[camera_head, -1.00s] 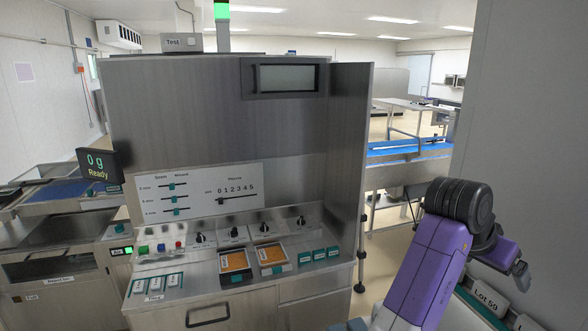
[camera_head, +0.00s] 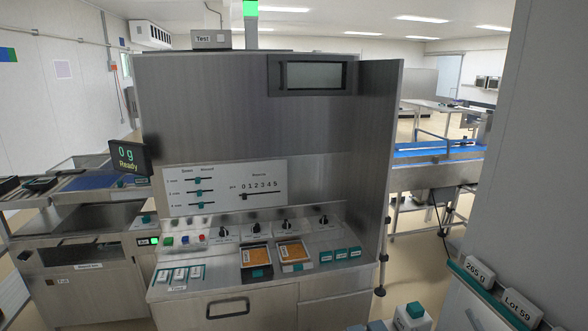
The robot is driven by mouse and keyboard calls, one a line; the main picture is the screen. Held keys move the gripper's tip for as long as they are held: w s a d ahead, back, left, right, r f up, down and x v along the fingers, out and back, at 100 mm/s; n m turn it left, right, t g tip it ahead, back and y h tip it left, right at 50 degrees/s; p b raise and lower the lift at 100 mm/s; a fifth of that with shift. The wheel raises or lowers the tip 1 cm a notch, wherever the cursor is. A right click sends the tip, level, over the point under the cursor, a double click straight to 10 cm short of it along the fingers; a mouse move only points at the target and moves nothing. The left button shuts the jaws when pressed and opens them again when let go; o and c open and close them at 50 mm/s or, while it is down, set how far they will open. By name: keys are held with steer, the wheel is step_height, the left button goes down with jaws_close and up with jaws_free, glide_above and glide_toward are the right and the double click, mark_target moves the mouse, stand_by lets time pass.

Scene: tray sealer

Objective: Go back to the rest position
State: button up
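The tray sealer (camera_head: 235,110), a large brushed-metal machine, stands in front of me with its dark window at the upper right. Its sloped panel carries knobs, coloured buttons and sliders. My gripper and arm do not show in the current view, so I cannot see whether the gripper holds anything.
A scale display (camera_head: 130,157) reading "0 g Ready" stands at the left. A blue conveyor (camera_head: 435,153) is behind at the right. A grey wall (camera_head: 530,150) closes the right side, with cards marked "265 g" (camera_head: 480,272) and "Lot 59" (camera_head: 523,307) below. Floor shows between sealer and wall.

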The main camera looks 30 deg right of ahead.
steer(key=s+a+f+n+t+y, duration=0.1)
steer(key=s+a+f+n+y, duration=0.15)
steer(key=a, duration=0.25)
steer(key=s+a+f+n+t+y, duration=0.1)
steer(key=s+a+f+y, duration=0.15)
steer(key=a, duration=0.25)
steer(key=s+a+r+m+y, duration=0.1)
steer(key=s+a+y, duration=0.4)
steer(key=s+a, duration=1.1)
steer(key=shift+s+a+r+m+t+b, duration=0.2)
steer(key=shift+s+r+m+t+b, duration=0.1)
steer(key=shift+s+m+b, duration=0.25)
